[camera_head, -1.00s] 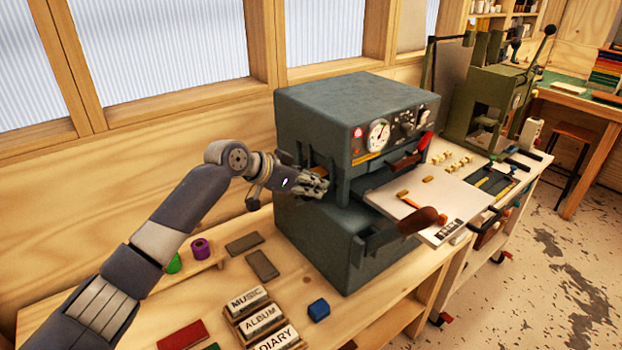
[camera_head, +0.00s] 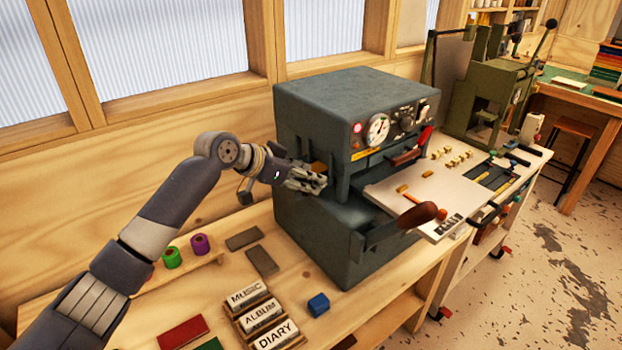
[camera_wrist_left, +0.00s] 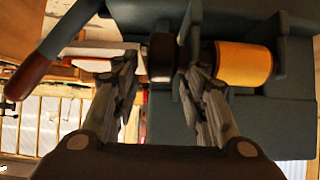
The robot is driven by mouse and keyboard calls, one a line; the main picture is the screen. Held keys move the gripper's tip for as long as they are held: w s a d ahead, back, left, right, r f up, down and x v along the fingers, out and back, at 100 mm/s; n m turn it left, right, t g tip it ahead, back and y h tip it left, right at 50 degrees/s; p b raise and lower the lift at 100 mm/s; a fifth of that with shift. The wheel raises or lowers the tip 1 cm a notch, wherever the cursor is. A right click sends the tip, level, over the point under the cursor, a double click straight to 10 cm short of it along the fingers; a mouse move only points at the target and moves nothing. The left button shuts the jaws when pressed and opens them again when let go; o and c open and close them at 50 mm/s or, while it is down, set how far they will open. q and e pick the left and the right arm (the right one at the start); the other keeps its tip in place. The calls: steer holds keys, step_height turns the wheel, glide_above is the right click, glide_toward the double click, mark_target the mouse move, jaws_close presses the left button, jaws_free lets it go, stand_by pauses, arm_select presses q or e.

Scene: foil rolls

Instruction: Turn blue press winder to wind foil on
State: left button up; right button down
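The blue-grey press (camera_head: 335,100) stands on the wooden bench. A gold foil roll (camera_head: 319,168) sits at its left side, partly hidden by my left gripper (camera_head: 308,181). In the left wrist view the gold roll (camera_wrist_left: 245,63) is to the right of the right finger. A dark round knob, which looks like the winder (camera_wrist_left: 160,58), lies between the fingertips of my left gripper (camera_wrist_left: 160,75). The fingers are apart, with a visible gap beside the knob; firm contact does not show. My right gripper is not in view.
Purple (camera_head: 200,244) and green (camera_head: 172,257) rolls stand on a wooden strip at left. Type blocks (camera_head: 262,315) and a blue cube (camera_head: 318,304) lie in front. The press's brown-handled lever (camera_head: 418,214) sticks out at right. A green press (camera_head: 490,95) stands beyond.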

arm_select(q)
steer(key=v, duration=1)
